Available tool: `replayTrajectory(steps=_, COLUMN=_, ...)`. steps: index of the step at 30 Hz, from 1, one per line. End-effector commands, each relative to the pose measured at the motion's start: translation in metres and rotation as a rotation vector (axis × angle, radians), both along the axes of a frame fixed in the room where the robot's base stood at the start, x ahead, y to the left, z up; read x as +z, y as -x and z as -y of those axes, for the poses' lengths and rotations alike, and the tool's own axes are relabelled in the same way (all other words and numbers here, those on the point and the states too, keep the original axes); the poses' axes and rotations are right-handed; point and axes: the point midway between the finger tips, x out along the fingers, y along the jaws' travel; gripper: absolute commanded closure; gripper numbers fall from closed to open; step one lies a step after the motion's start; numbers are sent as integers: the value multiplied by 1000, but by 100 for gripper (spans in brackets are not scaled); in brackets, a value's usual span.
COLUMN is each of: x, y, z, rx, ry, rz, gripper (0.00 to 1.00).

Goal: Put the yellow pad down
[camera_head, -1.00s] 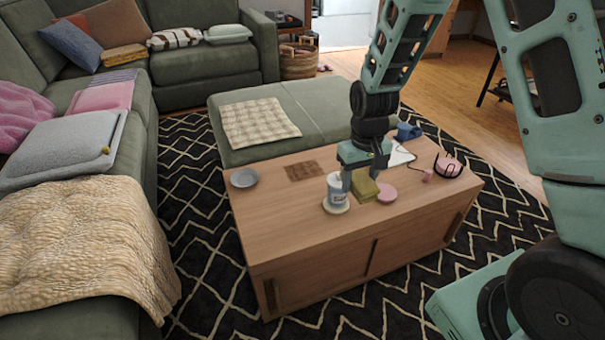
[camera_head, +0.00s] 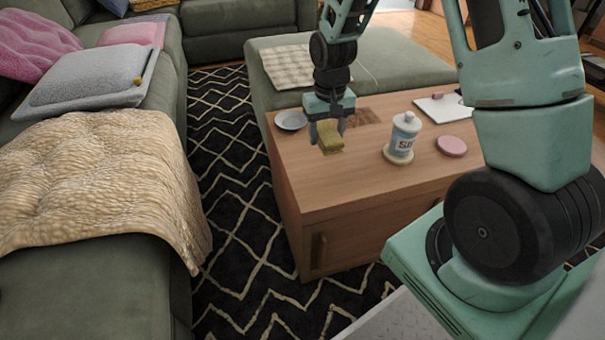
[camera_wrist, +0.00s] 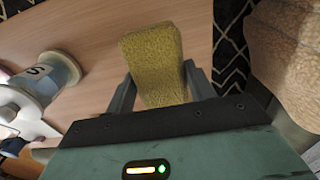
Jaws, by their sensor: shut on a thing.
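My gripper (camera_head: 328,133) is shut on the yellow pad (camera_head: 329,138), with a finger on each side of it. They are over the left part of the wooden coffee table (camera_head: 350,190), left of the white bottle and in front of the grey plate. The pad looks to be just above the tabletop, but I cannot tell the exact gap. In the wrist view the pad (camera_wrist: 152,55) sticks out from between the fingers, with bare wood under and beside it.
The grey plate (camera_head: 291,120) and a brown mat (camera_head: 370,116) lie behind the pad. The tabletop in front is clear. The sofa (camera_head: 90,285) is to the left.

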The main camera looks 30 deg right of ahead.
Motion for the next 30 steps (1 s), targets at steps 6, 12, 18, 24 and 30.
replayTrajectory(steps=6, x=-35, y=1, z=0, rx=-2, ry=-1, rz=-4, gripper=67)
replayTrajectory(steps=12, x=-64, y=0, z=0, rx=-2, ry=-1, rz=-1, gripper=67)
replayTrajectory(steps=18, x=-87, y=1, z=0, rx=-1, ry=-1, rz=-2, gripper=67)
replayTrajectory(steps=24, x=-100, y=0, z=0, rx=-2, ry=-1, rz=0, gripper=67)
replayTrajectory(steps=30, x=-100, y=0, z=0, rx=-2, ry=-1, rz=0, gripper=67)
